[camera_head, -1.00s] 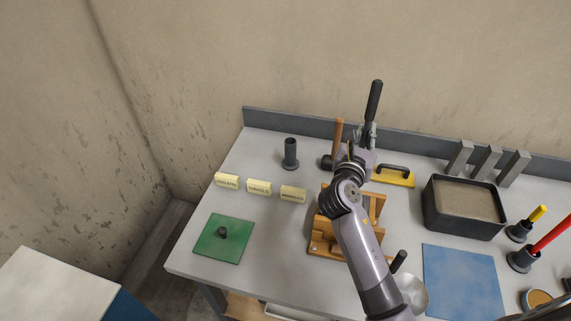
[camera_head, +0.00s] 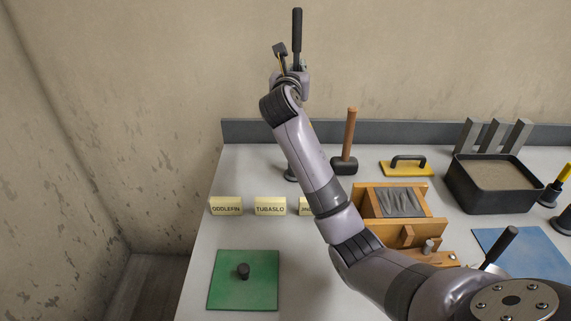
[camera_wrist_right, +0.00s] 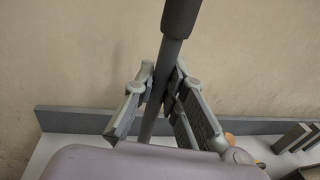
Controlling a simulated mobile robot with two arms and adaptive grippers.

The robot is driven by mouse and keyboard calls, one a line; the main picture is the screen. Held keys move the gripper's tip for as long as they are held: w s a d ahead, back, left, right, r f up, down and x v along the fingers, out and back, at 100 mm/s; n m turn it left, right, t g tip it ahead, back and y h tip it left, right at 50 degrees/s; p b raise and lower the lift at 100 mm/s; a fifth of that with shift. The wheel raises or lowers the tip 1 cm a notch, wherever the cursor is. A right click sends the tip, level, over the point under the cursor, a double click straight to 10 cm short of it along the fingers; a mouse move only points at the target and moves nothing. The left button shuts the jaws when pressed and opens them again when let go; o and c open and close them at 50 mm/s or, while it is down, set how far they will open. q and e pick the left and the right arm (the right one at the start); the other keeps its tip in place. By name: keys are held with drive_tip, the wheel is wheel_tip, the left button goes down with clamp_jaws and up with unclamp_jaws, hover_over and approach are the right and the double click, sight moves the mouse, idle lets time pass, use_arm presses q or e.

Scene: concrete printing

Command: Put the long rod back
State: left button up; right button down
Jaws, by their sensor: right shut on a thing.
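The long rod (camera_head: 297,32) is dark with a thicker black grip at its top. My right gripper (camera_head: 294,78) is shut on it and holds it upright, high at the back of the workbench. In the right wrist view the rod (camera_wrist_right: 174,48) runs between the two fingers (camera_wrist_right: 160,88), the thick grip above them. Its lower end is hidden by my arm. The dark tubular stand (camera_head: 290,174) on the bench is mostly hidden behind my right forearm; only a bit of its base shows. My left gripper is not in view.
Label blocks (camera_head: 226,206) stand in a row left of my arm. A green mat (camera_head: 222,288) with a dark knob lies in front. A mallet (camera_head: 345,160), yellow float (camera_head: 392,170), wooden mould (camera_head: 440,206) and black sand tub (camera_head: 490,204) stand to the right.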

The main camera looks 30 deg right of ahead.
wheel_tip(320, 180, down, 12)
drive_tip(key=shift+f, duration=0.1)
drive_tip(key=shift+s+d+f+b, duration=0.1)
drive_tip(key=shift+f+b, duration=0.2)
drive_tip(key=shift+f, duration=0.25)
drive_tip(key=shift+f+b, duration=0.4)
drive_tip(key=shift+f, duration=2.4)
drive_tip(key=c, duration=2.1)
unclamp_jaws()
drive_tip(key=shift+f, duration=0.15)
drive_tip(key=o, duration=0.5)
drive_tip(key=shift+c, duration=0.2)
drive_tip(key=v, duration=1.2)
